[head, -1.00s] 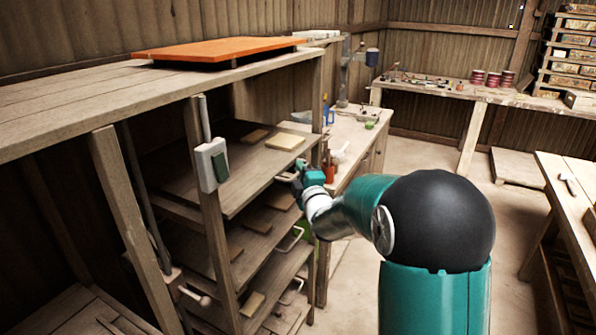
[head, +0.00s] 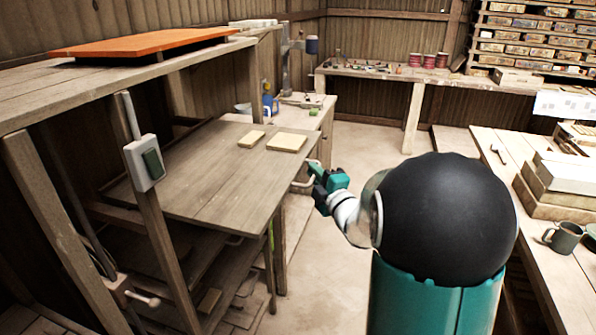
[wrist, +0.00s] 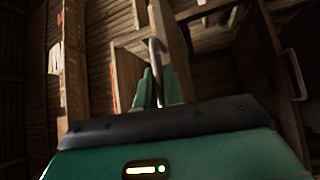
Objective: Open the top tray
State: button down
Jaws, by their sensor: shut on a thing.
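The top tray (head: 205,180) is a flat wooden board in the rack, pulled well out toward the right in the head view. Two pale tiles lie on it, a larger one (head: 287,142) and a smaller one (head: 251,139). A pale metal handle (head: 303,183) is at its front edge. My teal gripper (head: 321,181) is shut on that handle, its fingertips partly hidden. In the wrist view the handle (wrist: 157,65) rises between the teal fingers.
Lower trays (head: 215,270) with tiles sit further in under the top tray. A rack post carries a grey-and-green box (head: 145,163). An orange panel (head: 150,43) lies on the upper shelf. A workbench (head: 500,165) with a mug (head: 563,236) stands at right. Floor between is clear.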

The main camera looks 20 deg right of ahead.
jog(key=shift+s+d, duration=0.45)
jog(key=c, duration=1.5)
grip_release()
jog(key=shift+s, duration=0.1)
jog(key=s, duration=0.4)
jog(key=s+f, duration=0.1)
jog(key=s, duration=0.4)
jog(key=s+f, duration=0.1)
jog(key=s, duration=0.3)
jog(key=shift+s+d, duration=0.2)
jog(key=shift+s, duration=0.05)
